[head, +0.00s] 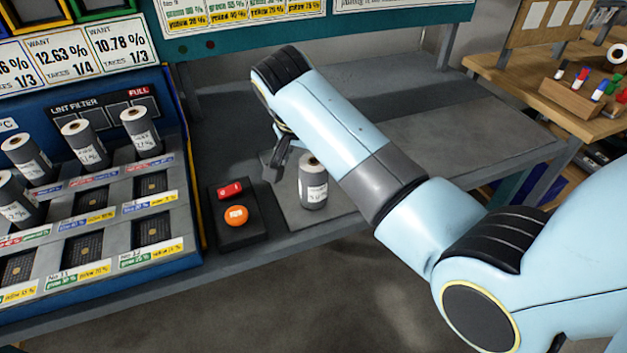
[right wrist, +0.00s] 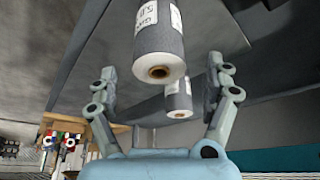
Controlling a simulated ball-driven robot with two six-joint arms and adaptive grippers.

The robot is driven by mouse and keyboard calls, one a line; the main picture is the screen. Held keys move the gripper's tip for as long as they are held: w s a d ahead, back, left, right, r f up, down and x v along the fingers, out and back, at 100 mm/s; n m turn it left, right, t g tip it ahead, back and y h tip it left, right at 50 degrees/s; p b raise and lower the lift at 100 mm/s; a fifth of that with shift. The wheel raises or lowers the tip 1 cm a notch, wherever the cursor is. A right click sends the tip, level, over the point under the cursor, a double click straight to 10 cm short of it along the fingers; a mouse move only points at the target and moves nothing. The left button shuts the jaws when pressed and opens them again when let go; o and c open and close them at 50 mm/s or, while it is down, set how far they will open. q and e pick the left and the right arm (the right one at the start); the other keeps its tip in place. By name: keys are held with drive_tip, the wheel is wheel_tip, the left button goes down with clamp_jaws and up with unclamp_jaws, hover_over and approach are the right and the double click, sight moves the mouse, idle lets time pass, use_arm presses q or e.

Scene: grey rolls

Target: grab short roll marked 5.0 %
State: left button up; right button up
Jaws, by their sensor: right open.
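A grey roll (head: 313,183) with a white label and a tan core stands upright on a grey plate on the bench; I cannot read its marking surely. My right gripper (head: 279,158) is just to its left in the head view, partly hidden by its own arm. In the right wrist view the gripper (right wrist: 163,76) is open. A near grey roll (right wrist: 158,42) shows between and beyond its spread fingers, and a second, smaller-looking grey roll (right wrist: 179,98) stands behind it. The fingers appear to touch neither. My left gripper is out of view.
A blue rack (head: 192,262) at left holds several grey rolls and empty slots. A dark box with a red switch and an orange button (head: 236,215) sits beside the plate. A wooden table (head: 500,72) with a marker block stands at right. The bench's right part is clear.

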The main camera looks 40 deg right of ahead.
drive_tip(key=x, duration=0.7)
drive_tip(key=shift+f, duration=0.25)
drive_tip(key=shift+r, duration=0.1)
drive_tip(key=c, duration=1.3)
